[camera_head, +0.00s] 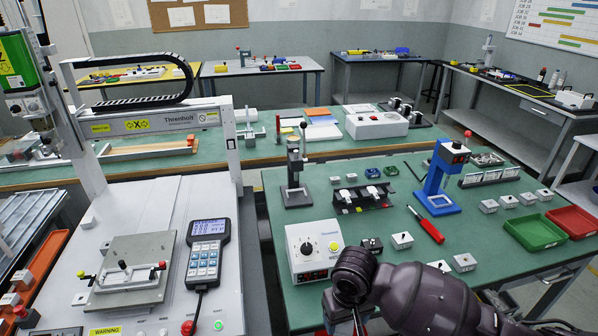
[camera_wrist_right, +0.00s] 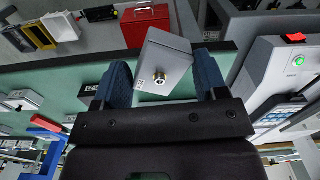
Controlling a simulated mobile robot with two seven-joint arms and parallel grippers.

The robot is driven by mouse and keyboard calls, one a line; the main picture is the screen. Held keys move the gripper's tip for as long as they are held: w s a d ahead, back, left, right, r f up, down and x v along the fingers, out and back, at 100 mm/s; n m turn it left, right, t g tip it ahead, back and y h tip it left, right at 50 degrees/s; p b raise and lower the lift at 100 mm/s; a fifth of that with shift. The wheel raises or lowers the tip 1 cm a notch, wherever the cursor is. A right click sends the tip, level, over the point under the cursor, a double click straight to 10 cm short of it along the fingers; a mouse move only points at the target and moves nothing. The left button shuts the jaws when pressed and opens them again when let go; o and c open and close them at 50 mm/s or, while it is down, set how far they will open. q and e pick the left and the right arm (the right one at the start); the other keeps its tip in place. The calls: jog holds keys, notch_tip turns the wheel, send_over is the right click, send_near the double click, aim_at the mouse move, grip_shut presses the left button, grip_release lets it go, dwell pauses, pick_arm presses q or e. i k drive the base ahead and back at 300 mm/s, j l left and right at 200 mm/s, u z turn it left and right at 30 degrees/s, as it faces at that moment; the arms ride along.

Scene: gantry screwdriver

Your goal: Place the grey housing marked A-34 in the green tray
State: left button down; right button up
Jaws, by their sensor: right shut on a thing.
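My right gripper (camera_head: 346,322) is at the front edge of the green-topped bench, mostly hidden behind my own dark wrist in the head view. In the right wrist view its blue fingers (camera_wrist_right: 163,82) are shut on a grey housing (camera_wrist_right: 166,60) with a round brass fitting on its face. The housing looks tilted. No A-34 mark is readable on it, and I cannot make it out in the head view. The green tray (camera_head: 516,239) lies at the bench's right side, well right of the gripper, and looks empty. My left gripper is not in view.
Small grey housings stand on the bench, including one (camera_head: 402,240) and another (camera_head: 464,262) near my arm. A red tray (camera_head: 572,220) adjoins the green tray. A red-handled screwdriver (camera_head: 427,226), blue stand (camera_head: 437,185) and white control box (camera_head: 313,250) are obstacles.

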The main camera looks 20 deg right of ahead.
aim_at(533, 234)
jog(key=l, duration=0.55)
jog(key=l+u, duration=0.1)
jog(key=l, duration=0.45)
jog(key=k+l, duration=0.1)
jog(key=l, duration=0.45)
jog(key=l+u, duration=0.1)
jog(key=l, duration=0.45)
jog(key=k+l, duration=0.15)
jog(key=l, duration=0.35)
jog(key=l+u, duration=0.1)
jog(key=l, duration=0.45)
jog(key=k+l, duration=0.15)
jog(key=l, duration=0.4)
jog(key=k+l+u, duration=0.1)
jog(key=l, duration=0.45)
